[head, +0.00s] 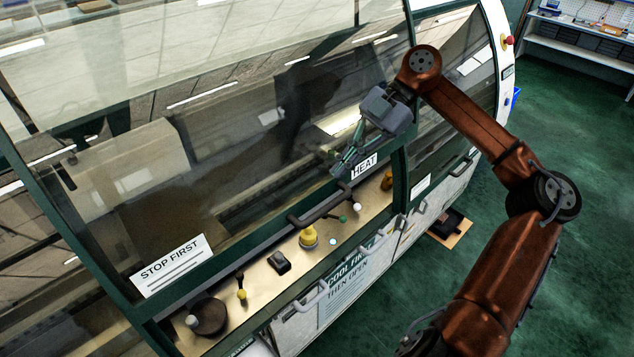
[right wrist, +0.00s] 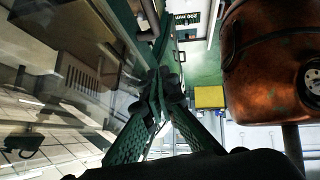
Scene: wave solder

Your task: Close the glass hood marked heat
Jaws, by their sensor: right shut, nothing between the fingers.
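The glass hood (head: 230,130) is a large curved pane in a dark green frame, with a white HEAT label (head: 364,166) near its lower right corner. A dark bar handle (head: 318,209) runs along its lower edge, just above a tan ledge. The hood's lower edge lies close to the ledge; I cannot tell whether it is fully seated. My right gripper (head: 341,171) is shut and empty in front of the glass, just left of the label and above the handle. In the right wrist view its fingertips (right wrist: 166,84) meet. My left gripper is not in view.
The tan ledge (head: 265,285) carries several small items, including a yellow knob (head: 308,237) and a dark round piece (head: 208,317). A STOP FIRST sign (head: 172,265) is on the hood's lower left. A second glass section (head: 450,100) adjoins at right. Green floor (head: 580,200) is open beyond my right arm.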

